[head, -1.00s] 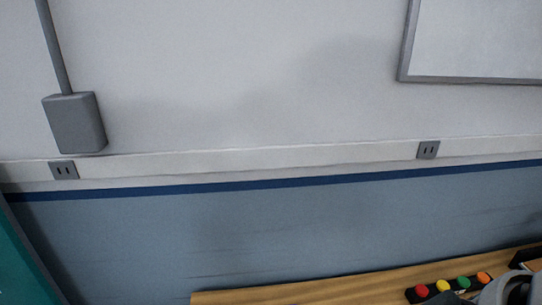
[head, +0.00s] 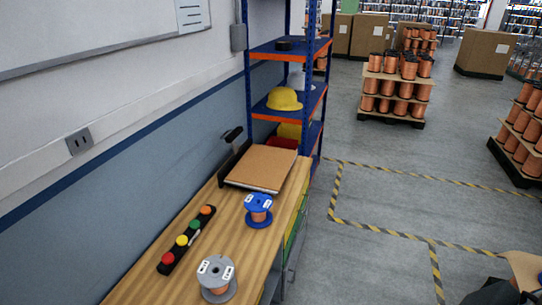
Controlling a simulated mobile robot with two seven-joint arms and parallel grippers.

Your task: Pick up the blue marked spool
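A blue spool (head: 259,211) wound with copper wire stands upright on the wooden workbench (head: 150,278), with white marks on its top flange. A grey spool (head: 216,279) with copper wire and white marks stands nearer, at the front of the bench. Neither of my grippers is in the head view, and nothing touches the blue spool.
A black strip with coloured buttons (head: 187,240) lies along the wall side. A cardboard box or binder (head: 262,168) lies behind the blue spool. A blue and orange shelf (head: 288,90) stands beyond the bench. Open floor (head: 385,200) with striped tape lies right.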

